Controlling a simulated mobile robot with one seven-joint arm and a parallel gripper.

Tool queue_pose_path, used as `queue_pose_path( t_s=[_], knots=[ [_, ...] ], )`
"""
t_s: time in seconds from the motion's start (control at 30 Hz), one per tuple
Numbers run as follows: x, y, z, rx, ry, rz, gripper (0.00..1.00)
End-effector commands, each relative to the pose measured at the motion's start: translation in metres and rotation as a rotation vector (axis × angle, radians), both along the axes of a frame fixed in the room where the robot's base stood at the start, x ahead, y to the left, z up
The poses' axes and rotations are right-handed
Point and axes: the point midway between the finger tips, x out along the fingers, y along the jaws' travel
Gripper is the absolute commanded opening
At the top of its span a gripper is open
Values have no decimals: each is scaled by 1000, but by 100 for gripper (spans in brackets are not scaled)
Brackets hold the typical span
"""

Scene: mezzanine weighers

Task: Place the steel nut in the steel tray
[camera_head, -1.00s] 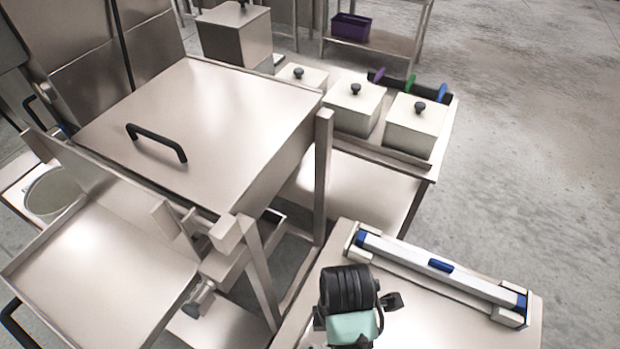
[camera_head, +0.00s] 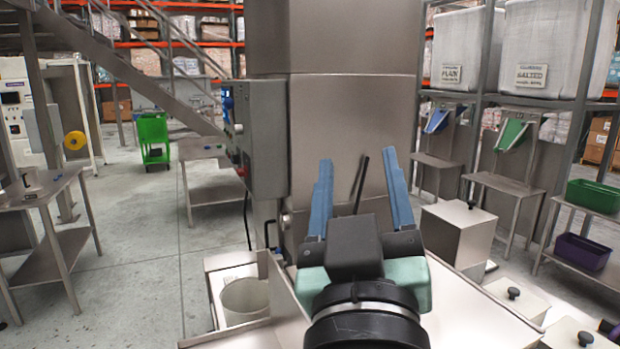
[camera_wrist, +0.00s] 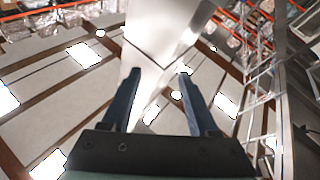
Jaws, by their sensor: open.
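My gripper (camera_head: 357,160) is open, with its two blue fingers raised and pointing up in front of a tall steel column. Nothing shows between the fingers. The wrist view also shows my gripper (camera_wrist: 159,74) spread apart and empty, facing up toward the ceiling. I cannot make out the steel nut in either current view. I cannot identify the steel tray either. My wrist and gripper body hide part of the steel surface below.
A steel column (camera_head: 355,105) with a grey control box (camera_head: 265,140) stands close ahead. A round pale container (camera_head: 246,300) sits low at left. Lidded steel boxes (camera_head: 485,240) are at right. Purple (camera_head: 582,251) and green (camera_head: 593,195) bins sit on a right shelf. Open floor lies left.

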Motion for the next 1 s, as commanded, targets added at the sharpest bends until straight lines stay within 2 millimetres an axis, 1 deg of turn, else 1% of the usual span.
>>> queue_pose_path(
  t_s=[0.03,0.1,0.2,0.27,0.37,1.0],
  knots=[
    [-19,16,34,47,-119,59,60],
    [-42,30,67,106,-247,132,60],
    [-68,43,96,162,-367,210,60],
    [-77,47,105,182,-404,237,60],
    [-83,49,110,194,-429,255,60],
    [-82,48,109,193,-424,251,60]
  ],
)
